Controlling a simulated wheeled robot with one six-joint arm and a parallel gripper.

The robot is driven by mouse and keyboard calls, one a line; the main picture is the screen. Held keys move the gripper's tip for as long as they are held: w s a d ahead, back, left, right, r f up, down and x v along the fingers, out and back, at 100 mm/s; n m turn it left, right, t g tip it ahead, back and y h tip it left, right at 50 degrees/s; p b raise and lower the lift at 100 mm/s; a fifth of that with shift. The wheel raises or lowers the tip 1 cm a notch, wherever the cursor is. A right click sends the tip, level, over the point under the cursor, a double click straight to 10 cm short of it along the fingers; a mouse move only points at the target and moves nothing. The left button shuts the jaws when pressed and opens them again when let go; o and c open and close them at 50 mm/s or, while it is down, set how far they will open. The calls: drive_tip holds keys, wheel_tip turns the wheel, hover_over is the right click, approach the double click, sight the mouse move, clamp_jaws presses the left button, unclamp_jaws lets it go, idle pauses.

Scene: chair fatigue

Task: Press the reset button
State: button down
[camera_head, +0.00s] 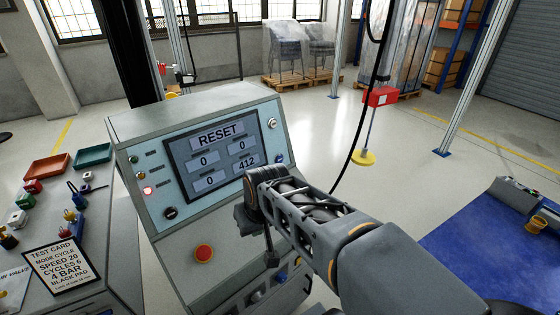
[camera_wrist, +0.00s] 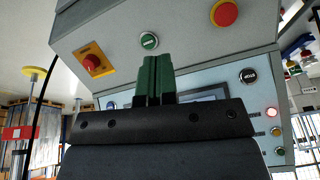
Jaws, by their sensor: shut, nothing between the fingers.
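The console (camera_head: 197,142) stands in the middle of the head view, with a screen (camera_head: 215,160) reading RESET, several zero fields and 412. In the wrist view, my gripper (camera_wrist: 155,60) has its green fingers shut together and empty. A round green button (camera_wrist: 149,41) with small white lettering, too small to read surely, lies just beyond the fingertips. A narrow gap seems to show; contact cannot be told. In the head view my arm hides this green button and most of the gripper.
A black knob (camera_wrist: 247,76) sits on the screen panel. A bench with a test card (camera_head: 62,265) is at left. Open floor lies behind the console.

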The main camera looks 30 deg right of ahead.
sight(280, 159)
drive_tip(key=w+d+m, duration=0.2)
drive_tip(key=w+d, duration=0.2)
drive_tip(key=d, duration=0.4)
drive_tip(key=w+d+f+m+t+b, duration=0.1)
drive_tip(key=w+d, duration=0.3)
drive_tip(key=d, duration=0.4)
drive_tip(key=w+d+f+m+t+b, duration=0.1)
drive_tip(key=w+d+m, duration=0.2)
drive_tip(key=w+d, duration=0.2)
drive_tip(key=d, duration=0.3)
drive_tip(key=shift+w, duration=0.15)
drive_tip(key=shift+w+a+f+p, duration=0.2)
drive_tip(key=shift+w+f+p, duration=0.15)
drive_tip(key=shift+w, duration=1.05)
drive_tip(key=shift+w+a+f+p, duration=0.2)
drive_tip(key=shift+w+f+p, duration=0.15)
drive_tip(key=shift+w, duration=1)
drive_tip(key=shift+w+a+f+p, duration=0.2)
drive_tip(key=shift+w+f+p, duration=0.15)
drive_tip(key=shift+w, duration=1.05)
drive_tip(key=shift+w, duration=0.2)
drive_tip(key=shift+w, duration=0.2)
